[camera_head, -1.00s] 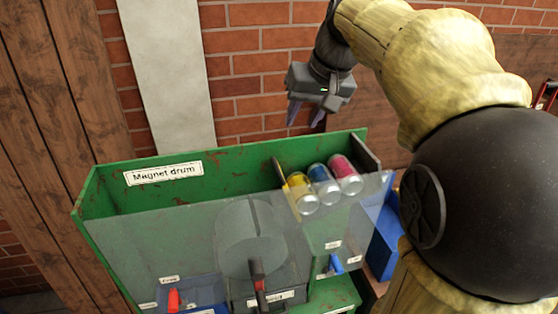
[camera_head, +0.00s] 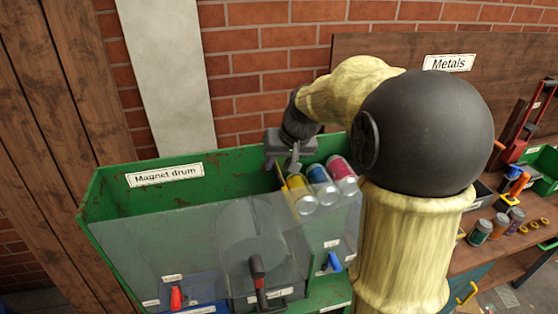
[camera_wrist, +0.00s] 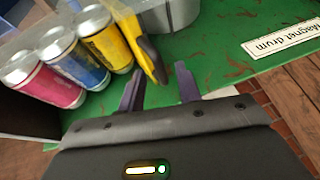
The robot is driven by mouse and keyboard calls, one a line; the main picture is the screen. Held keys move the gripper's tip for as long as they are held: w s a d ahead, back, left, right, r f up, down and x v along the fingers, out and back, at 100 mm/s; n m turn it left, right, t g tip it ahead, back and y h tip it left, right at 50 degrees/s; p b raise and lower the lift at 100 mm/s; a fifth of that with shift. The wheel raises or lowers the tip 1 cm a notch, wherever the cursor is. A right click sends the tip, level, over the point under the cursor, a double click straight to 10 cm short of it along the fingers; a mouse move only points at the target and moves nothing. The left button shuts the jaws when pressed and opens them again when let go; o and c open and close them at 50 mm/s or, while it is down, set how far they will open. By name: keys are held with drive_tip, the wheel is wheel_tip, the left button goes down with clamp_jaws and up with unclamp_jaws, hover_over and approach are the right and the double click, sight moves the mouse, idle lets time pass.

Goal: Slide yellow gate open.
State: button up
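The yellow gate (camera_head: 281,177) is a thin upright plate with a dark edge, standing beside the yellow can at the cans' left end. In the wrist view the gate (camera_wrist: 133,33) runs between the cans and the grey drum, its end pointing at my fingers. My gripper (camera_head: 282,166) is above the back of the green magnet drum box (camera_head: 140,205), right by the gate. In the wrist view my gripper (camera_wrist: 159,72) is open, with two dark fingers apart and nothing held. The gate's end lies just ahead of the gap; I cannot tell whether a finger touches it.
A yellow can (camera_head: 301,194), a blue can (camera_head: 322,184) and a magenta can (camera_head: 342,174) lie side by side right of the gate. A clear panel (camera_head: 190,245) covers the box front, with a grey drum (camera_head: 250,240) behind it. A brick wall rises behind.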

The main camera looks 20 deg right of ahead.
drive_tip(key=shift+w+a+f, duration=0.1)
drive_tip(key=shift+w+f, duration=0.05)
drive_tip(key=shift+f, duration=0.3)
clamp_jaws()
drive_tip(key=shift+r, duration=0.1)
